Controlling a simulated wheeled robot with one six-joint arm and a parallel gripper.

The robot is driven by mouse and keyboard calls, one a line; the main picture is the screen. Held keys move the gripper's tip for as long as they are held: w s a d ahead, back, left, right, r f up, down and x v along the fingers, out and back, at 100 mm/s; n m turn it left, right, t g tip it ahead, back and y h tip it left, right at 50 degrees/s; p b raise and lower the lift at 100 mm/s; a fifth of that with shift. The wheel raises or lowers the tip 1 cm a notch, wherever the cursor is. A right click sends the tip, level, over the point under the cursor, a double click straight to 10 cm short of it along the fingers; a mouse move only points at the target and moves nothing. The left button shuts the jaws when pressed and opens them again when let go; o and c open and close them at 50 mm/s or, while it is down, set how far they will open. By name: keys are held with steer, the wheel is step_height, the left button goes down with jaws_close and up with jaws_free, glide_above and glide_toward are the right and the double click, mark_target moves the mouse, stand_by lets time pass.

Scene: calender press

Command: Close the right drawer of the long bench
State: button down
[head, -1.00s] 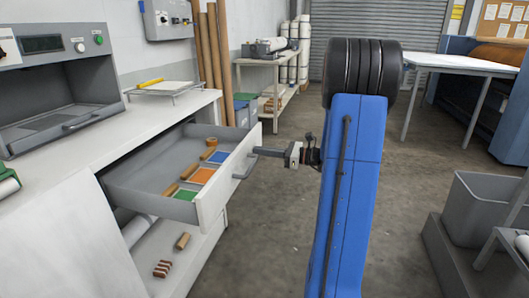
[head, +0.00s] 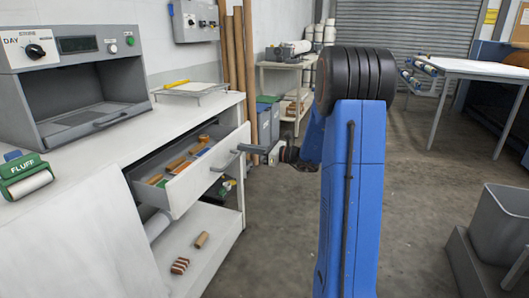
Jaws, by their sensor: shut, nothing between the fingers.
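The right drawer (head: 208,178) of the long white bench (head: 90,174) stands partly open. Its white front panel has a grey bar handle (head: 224,161). Inside show wooden pieces and blue, orange and green items. My gripper (head: 243,148) is shut and empty. Its dark fingertips are at the drawer front's far upper end, just beyond the handle, and look to be touching the panel. The exact contact is too small to tell. My blue arm covers the floor to the right of the drawer.
A grey light booth (head: 75,75) and a green FLUFF roller (head: 25,175) stand on the bench top. The lower shelf (head: 195,262) holds small brown pieces. Brown tubes (head: 239,65) lean behind the bench. A grey bin (head: 495,220) is at right.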

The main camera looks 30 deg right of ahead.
steer(key=x, duration=1.2)
steer(key=shift+w+a, duration=0.5)
steer(key=shift+w, duration=0.1)
steer(key=shift+r, duration=0.1)
steer(key=shift+w+a+r, duration=0.1)
steer(key=shift+w, duration=0.05)
steer(key=v, duration=1.8)
steer(key=shift+f, duration=0.25)
